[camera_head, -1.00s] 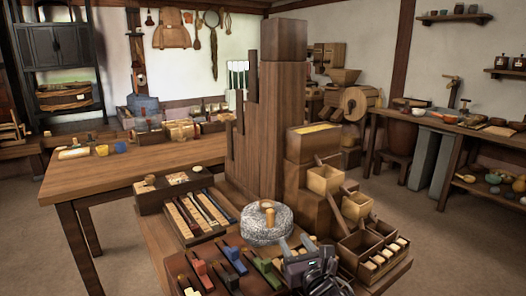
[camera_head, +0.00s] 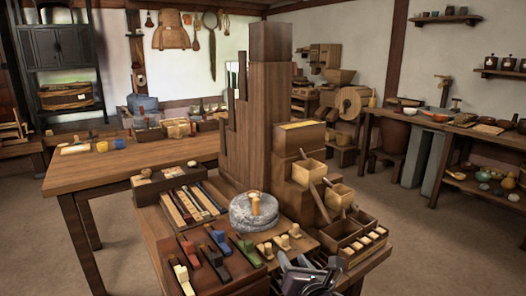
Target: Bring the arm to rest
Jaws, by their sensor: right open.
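My right gripper (camera_head: 308,266) is at the bottom edge of the head view, right of centre. Its grey fingers are spread and nothing shows between them. It is in front of a row of small pale-topped wooden pieces (camera_head: 281,243) on the near workbench (camera_head: 160,237). The round grey quern stone (camera_head: 252,214) with its wooden peg stands further back and to the left. The rest of my right arm is cut off by the frame. My left gripper is not in view.
A rack of coloured-handled pieces (camera_head: 217,262) lies left of the gripper. A divided wooden box (camera_head: 350,237) stands close on its right. A tall stepped wooden block (camera_head: 270,110) rises behind. Open floor (camera_head: 440,255) shows at the right.

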